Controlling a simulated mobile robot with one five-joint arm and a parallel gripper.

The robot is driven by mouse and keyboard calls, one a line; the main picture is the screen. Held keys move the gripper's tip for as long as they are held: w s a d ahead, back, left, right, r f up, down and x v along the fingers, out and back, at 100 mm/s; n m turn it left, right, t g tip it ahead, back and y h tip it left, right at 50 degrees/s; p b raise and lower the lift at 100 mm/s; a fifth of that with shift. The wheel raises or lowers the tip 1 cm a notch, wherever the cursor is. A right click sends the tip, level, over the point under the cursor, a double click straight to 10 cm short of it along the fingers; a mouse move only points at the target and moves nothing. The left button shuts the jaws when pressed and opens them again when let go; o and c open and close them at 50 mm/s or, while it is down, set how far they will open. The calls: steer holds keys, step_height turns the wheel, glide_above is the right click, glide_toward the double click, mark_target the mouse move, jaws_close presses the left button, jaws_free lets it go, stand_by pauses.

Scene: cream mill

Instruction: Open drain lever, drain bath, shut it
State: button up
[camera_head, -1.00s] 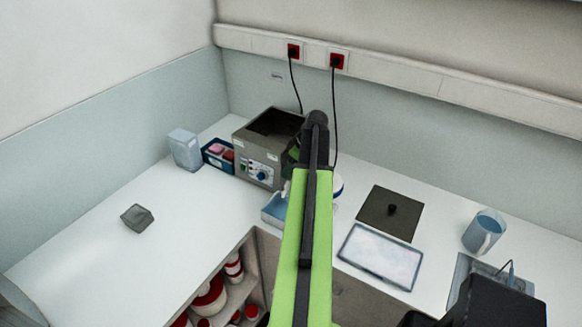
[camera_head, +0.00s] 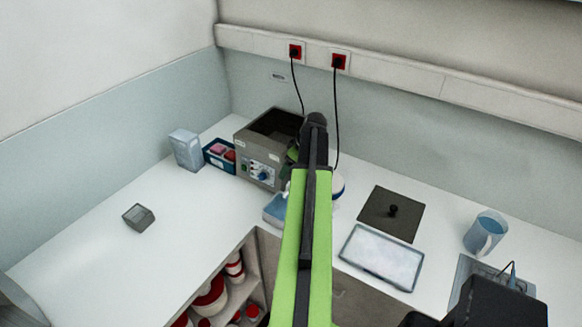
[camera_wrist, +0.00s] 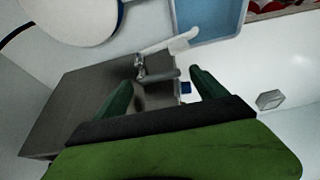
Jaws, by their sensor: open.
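The grey metal bath (camera_head: 245,150) stands open-topped at the back of the bench, with a control panel on its front. In the wrist view its bare side (camera_wrist: 75,100) fills the left. A metal drain valve (camera_wrist: 142,72) sticks out from that side, with a pale lever-like handle (camera_wrist: 168,45) beside it. My gripper (camera_wrist: 161,78) is open, its green fingers on either side of the valve's short metal stub; I cannot tell whether they touch it. In the head view my arm hides the valve. A blue tray (camera_head: 274,209) lies near the valve, also in the wrist view (camera_wrist: 208,18).
A blue bin with pink items (camera_head: 219,156) and a clear container (camera_head: 186,150) stand left of the bath. A dark lid with knob (camera_head: 376,221), white tray (camera_head: 382,258) and blue mug (camera_head: 485,234) are right. A small grey block (camera_head: 138,217) lies on otherwise clear bench at left.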

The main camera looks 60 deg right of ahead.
steer(key=shift+r, duration=0.1)
steer(key=p+v, duration=1.6)
steer(key=v, duration=0.1)
steer(key=shift+a+r, duration=0.1)
steer(key=shift+r, duration=0.05)
